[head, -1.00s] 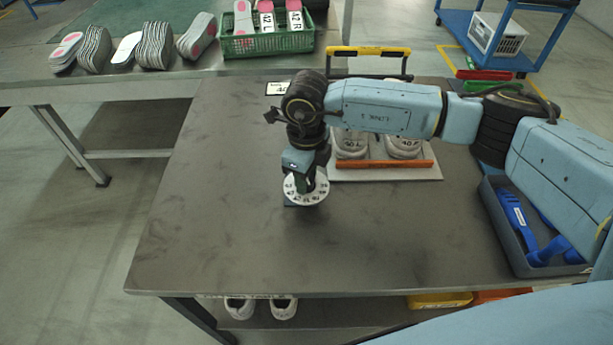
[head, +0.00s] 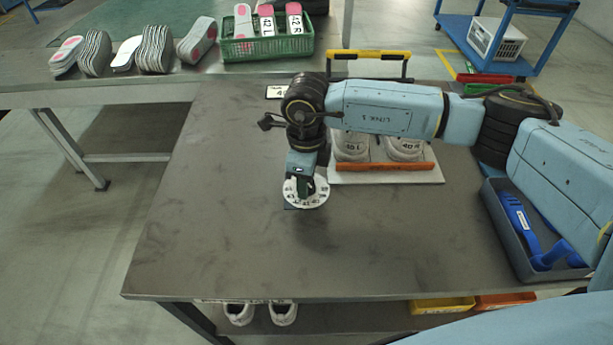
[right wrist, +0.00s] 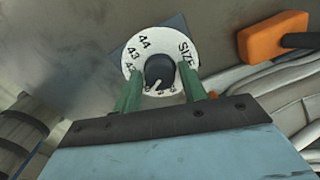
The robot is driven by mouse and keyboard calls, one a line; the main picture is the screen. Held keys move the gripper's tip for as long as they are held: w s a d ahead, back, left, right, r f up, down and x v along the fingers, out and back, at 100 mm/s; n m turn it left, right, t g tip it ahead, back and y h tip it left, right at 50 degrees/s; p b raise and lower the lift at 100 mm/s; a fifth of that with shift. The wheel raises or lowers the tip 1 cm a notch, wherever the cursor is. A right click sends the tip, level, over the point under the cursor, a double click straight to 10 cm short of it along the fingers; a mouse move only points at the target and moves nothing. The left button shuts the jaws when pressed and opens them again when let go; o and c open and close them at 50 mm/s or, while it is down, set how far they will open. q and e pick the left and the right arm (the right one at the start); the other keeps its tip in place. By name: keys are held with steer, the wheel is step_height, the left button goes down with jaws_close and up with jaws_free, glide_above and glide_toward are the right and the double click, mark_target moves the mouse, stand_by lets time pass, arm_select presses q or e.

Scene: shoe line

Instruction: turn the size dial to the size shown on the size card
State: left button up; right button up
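The size dial (head: 306,201) is a white numbered disc with a dark centre knob, on the table. In the right wrist view the dial (right wrist: 134,62) shows 43, 44 and the word SIZE; other numbers are partly hidden. The knob (right wrist: 159,70) has a pale mark toward the lower left. My right gripper (head: 304,190) is down at the dial. In the wrist view its green fingers (right wrist: 160,84) stand on either side of the knob, with white dial showing between. The size card (head: 275,92) lies behind my arm; only a leading 4 is readable. My left gripper is out of view.
A pair of shoes (head: 404,149) marked 40 sits on a board with an orange bar (head: 385,167), right of the dial. A grey bin (head: 508,233) with blue tools stands at the right. The table's front and left are clear.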

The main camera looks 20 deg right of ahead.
steer(key=shift+o, duration=1.4)
steer(key=shift+r, duration=0.1)
steer(key=shift+r, duration=0.35)
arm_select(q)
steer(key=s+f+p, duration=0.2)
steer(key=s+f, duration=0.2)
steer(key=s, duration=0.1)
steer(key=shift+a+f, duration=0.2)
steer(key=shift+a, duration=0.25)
arm_select(e)
step_height(320, 180, up, 12)
steer(key=shift+r, duration=0.25)
